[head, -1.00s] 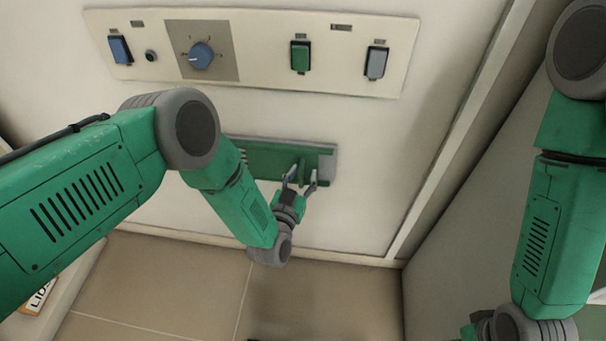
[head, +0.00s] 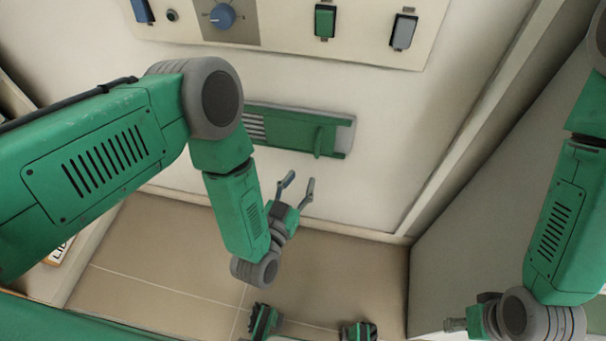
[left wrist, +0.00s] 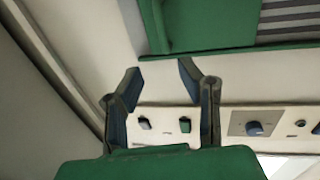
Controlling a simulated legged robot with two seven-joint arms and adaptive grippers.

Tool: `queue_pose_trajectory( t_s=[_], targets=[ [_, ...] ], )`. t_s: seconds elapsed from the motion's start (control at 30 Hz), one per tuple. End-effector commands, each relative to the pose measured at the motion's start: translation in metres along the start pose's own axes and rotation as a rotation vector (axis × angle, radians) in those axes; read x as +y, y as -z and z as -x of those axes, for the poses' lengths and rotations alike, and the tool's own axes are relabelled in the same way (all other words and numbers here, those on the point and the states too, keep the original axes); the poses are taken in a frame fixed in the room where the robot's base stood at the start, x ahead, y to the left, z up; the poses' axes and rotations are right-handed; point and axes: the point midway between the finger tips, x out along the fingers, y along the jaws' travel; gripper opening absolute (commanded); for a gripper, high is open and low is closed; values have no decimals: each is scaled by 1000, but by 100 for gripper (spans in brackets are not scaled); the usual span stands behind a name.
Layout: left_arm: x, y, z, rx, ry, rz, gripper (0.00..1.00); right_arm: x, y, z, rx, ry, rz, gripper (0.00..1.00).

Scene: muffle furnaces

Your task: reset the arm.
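My left gripper (head: 297,187) is open and empty in the head view. It is below and apart from the green panel with a raised handle (head: 319,141) on the white furnace front. In the left wrist view the two fingers of my left gripper (left wrist: 160,85) stand apart with nothing between them, and the green panel (left wrist: 210,22) shows at the top. My right arm comes down the right side of the head view. My right gripper (head: 455,325) is partly seen at the bottom, and its fingers cannot be made out.
A control strip (head: 285,27) with a blue dial (head: 222,16), a green switch (head: 325,21) and a grey switch (head: 403,31) runs above the panel. A tiled floor (head: 170,255) lies below. A grey side wall (head: 480,210) stands at the right. A label (head: 62,250) is at the lower left.

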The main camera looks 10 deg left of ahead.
Motion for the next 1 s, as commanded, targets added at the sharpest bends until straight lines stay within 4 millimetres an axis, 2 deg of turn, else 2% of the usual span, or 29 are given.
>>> queue_pose_trajectory(
  t_s=[0.47, 0.57, 0.63, 0.73, 0.8, 0.87, 0.9, 1.0],
  targets=[
    [-1, -1, 0, -14, -3, -1, 32, 0, 2, -1, -2, 0, 0, 40],
    [-10, -11, 4, -105, -20, -5, 32, 0, 2, -1, -3, 0, 0, 40],
    [-22, -24, 15, -239, -38, -8, 32, 0, 2, -1, -3, 0, 0, 40],
    [-50, -47, 49, -513, -48, -6, 32, 0, 2, -1, -3, 0, 0, 40],
    [-73, -58, 88, -731, -33, 7, 32, 0, 1, -1, -3, 0, 0, 40],
    [-92, -62, 125, -910, -5, 24, 32, 0, 2, -1, -3, 0, 0, 40],
    [-103, -62, 152, -1022, 17, 37, 32, 0, 2, -1, -3, 0, 0, 40],
    [-121, -54, 209, -1244, 76, 74, 32, 0, 2, -1, -3, 0, 0, 40]
  ],
)
